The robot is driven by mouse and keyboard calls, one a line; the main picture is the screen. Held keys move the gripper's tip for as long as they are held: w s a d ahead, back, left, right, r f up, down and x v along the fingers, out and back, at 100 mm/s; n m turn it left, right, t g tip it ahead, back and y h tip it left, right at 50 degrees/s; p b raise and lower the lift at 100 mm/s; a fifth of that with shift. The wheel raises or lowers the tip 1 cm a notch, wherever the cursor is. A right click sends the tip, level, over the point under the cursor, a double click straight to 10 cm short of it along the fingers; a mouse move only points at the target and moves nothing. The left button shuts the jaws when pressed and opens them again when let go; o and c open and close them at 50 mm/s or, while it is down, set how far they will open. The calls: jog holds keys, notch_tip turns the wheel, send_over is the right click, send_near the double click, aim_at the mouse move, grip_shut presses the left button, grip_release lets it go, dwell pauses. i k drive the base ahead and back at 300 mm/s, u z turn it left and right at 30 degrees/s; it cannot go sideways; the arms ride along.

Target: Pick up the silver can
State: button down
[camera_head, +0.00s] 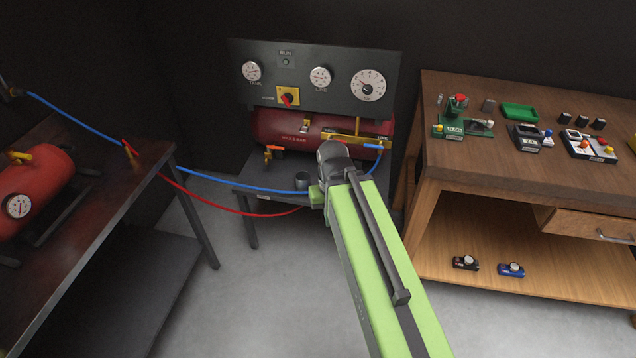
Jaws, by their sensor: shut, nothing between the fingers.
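A blue hose (240,188) and a red hose (225,206) run close by. A wooden workbench (500,180) is right, a dark bench (95,215) left. Grey floor (260,290) is clear between.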

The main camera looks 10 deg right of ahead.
aim_at(303, 178)
jog(key=z, duration=1.6)
jog(key=k, duration=0.65)
jog(key=u, duration=2.55)
jog(key=i, duration=1.45)
